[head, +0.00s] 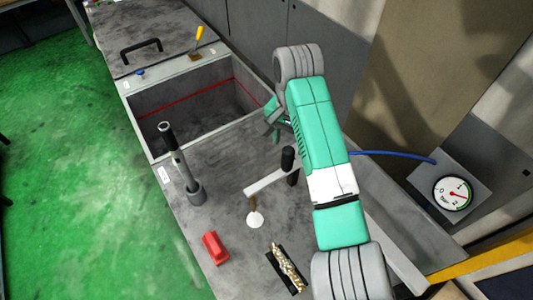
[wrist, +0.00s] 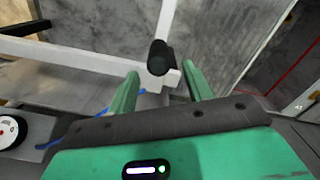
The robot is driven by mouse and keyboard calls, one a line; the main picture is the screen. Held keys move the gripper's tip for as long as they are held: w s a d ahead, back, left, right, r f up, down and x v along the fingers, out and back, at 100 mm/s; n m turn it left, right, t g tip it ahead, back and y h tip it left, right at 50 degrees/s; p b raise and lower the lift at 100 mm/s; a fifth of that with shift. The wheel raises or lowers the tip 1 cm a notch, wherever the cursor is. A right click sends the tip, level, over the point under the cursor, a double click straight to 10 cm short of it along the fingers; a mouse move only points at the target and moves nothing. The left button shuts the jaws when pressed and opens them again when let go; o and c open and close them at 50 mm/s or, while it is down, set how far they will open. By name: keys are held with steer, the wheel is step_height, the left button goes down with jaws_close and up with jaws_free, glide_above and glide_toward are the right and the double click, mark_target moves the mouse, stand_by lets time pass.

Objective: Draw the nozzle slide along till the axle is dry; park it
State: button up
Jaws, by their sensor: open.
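My gripper (head: 274,120) is open, with two green fingers. In the wrist view the fingers (wrist: 160,70) stand apart, and a black upright knob (wrist: 160,57) on a white bar shows between and beyond their tips; contact cannot be told. In the head view the black knob (head: 288,158) stands near the white bar (head: 268,182), just below the gripper; I take this to be the nozzle slide. A brown piece (head: 252,203) hangs at the bar's left end above a white round patch (head: 255,219). I cannot clearly pick out the axle or any wetness.
An open grey bin (head: 150,102) with a red inner line lies behind. A dark upright cylinder (head: 180,160), a red block (head: 215,247) and a black holder with a gold speckled piece (head: 287,268) stand on the bench. A gauge (head: 453,194) with a blue hose (head: 390,155) is right.

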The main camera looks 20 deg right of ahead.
mark_target(288, 160)
steer(key=shift+s+f, duration=0.1)
steer(key=shift+f, duration=0.15)
step_height(288, 160, down, 7)
steer(key=shift+s+f, duration=0.1)
steer(key=shift+f, duration=0.1)
jaws_close()
